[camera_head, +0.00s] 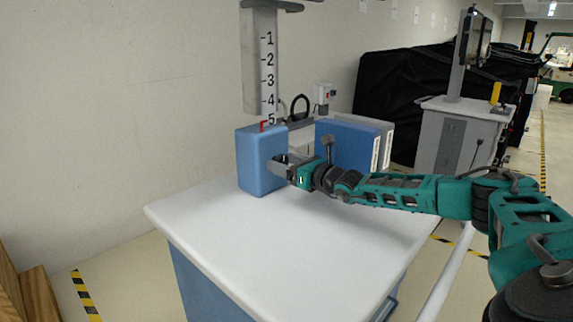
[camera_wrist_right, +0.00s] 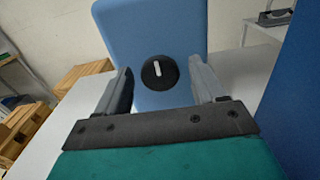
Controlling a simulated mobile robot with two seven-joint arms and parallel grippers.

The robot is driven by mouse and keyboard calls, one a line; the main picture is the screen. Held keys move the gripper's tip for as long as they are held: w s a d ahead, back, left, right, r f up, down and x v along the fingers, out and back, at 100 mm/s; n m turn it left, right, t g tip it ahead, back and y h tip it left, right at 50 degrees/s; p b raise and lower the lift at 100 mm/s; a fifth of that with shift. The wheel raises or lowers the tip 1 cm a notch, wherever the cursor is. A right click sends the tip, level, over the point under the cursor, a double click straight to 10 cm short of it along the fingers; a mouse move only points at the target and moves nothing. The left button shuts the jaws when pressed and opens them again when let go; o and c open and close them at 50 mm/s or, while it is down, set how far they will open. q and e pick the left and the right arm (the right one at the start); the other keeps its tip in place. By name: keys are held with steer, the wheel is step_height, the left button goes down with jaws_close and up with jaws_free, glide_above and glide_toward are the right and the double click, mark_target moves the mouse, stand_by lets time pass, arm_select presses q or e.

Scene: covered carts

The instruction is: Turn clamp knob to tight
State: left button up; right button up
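The housing fills the upper middle of the right wrist view (camera_wrist_right: 155,25). My right gripper (camera_head: 277,167) points at the housing's right side; in the wrist view (camera_wrist_right: 160,85) its fingers are open, one on each side of the knob with gaps. In the head view the gripper hides the knob. My left gripper is not in view.
A post with a numbered scale (camera_head: 268,70) rises behind the housing. Blue and grey upright boxes (camera_head: 350,145) stand right of the housing, close behind my right arm. The front of the white table (camera_head: 290,245) is clear. Wooden crates (camera_head: 30,295) sit at lower left.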

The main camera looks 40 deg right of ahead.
steer(key=s, duration=0.3)
steer(key=s+b, duration=0.1)
steer(key=s, duration=0.3)
steer(key=s+d, duration=0.1)
steer(key=s, duration=0.3)
steer(key=shift+s, duration=0.95)
